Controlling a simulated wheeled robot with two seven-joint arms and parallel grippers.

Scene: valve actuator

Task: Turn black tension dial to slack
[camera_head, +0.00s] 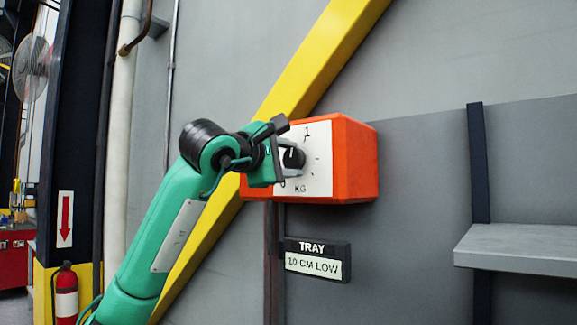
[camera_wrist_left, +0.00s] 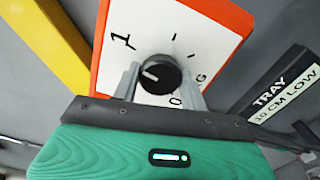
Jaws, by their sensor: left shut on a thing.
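The black dial (camera_head: 294,157) sits on the white face of an orange box on the wall. In the left wrist view the dial (camera_wrist_left: 160,74) is round, with a white pointer mark toward the picture's left. A "1", a "0", a "G" and tick marks surround it; no "slack" label is readable. My left gripper (camera_head: 290,160) is at the dial. In the left wrist view the gripper's (camera_wrist_left: 160,85) grey fingers stand on either side of the dial and are shut on it. In the head view the gripper partly hides the dial and the left of the face.
The orange box (camera_head: 354,160) sticks out from the grey wall. A "TRAY 10 CM LOW" sign (camera_head: 317,260) is below it. A yellow diagonal beam (camera_head: 320,60) runs behind the box and arm. A grey shelf (camera_head: 520,247) projects at right; the wall between is clear.

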